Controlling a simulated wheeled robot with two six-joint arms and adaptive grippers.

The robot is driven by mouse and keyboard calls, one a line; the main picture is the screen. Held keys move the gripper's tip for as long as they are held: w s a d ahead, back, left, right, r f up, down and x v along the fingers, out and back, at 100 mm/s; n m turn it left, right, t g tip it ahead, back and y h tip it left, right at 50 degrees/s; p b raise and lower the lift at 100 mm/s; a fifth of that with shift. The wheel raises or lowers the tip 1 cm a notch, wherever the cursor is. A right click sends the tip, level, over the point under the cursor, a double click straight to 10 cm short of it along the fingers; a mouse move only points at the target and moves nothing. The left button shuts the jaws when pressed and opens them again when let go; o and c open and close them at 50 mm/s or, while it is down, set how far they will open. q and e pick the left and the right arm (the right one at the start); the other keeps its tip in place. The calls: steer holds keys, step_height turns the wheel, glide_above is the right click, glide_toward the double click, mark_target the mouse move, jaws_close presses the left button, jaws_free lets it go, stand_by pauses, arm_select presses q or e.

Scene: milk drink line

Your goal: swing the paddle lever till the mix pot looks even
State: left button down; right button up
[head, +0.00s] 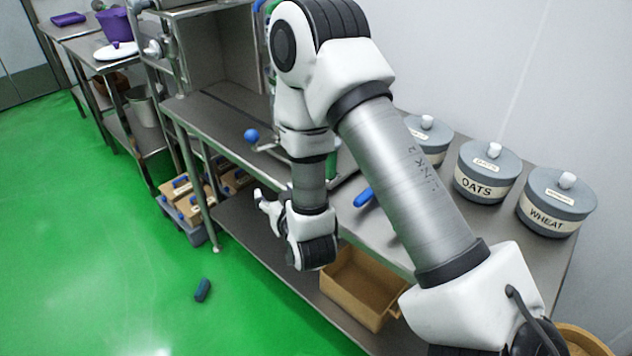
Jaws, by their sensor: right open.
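A blue ball knob (251,135) on a thin metal rod stands out over the front edge of the steel table, left of my arm. It looks like the paddle lever's end. My right arm crosses the middle of the view and hides what the rod joins, so I cannot make out the mix pot or its contents. My right gripper (263,200) is open and empty, in front of the table edge and below the knob, apart from it. My left gripper is not in view.
Lidded grey pots, including the oats pot (487,172) and the wheat pot (556,203), stand on the table's right. A blue handle (363,197) lies near its edge. A brown box (362,287) sits on the lower shelf. A dark blue object (202,290) lies on the open green floor.

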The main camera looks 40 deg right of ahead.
steer(key=s+a+f+n+g+y+p, duration=0.1)
steer(key=s+a+f+g+p, duration=0.1)
steer(key=s, duration=0.4)
steer(key=s+a+f+n+g+y+p, duration=0.1)
steer(key=s+a+f+g+p, duration=0.1)
steer(key=s+f+g+p, duration=0.2)
steer(key=s+a+f+n+g+y+p, duration=0.1)
steer(key=s+a+f+g+y+p, duration=0.1)
steer(key=s, duration=0.8)
step_height(320, 180, down, 3)
steer(key=a+g+p, duration=0.1)
steer(key=g+p, duration=0.1)
steer(key=p, duration=0.1)
steer(key=shift+s, duration=0.2)
steer(key=shift+c, duration=0.2)
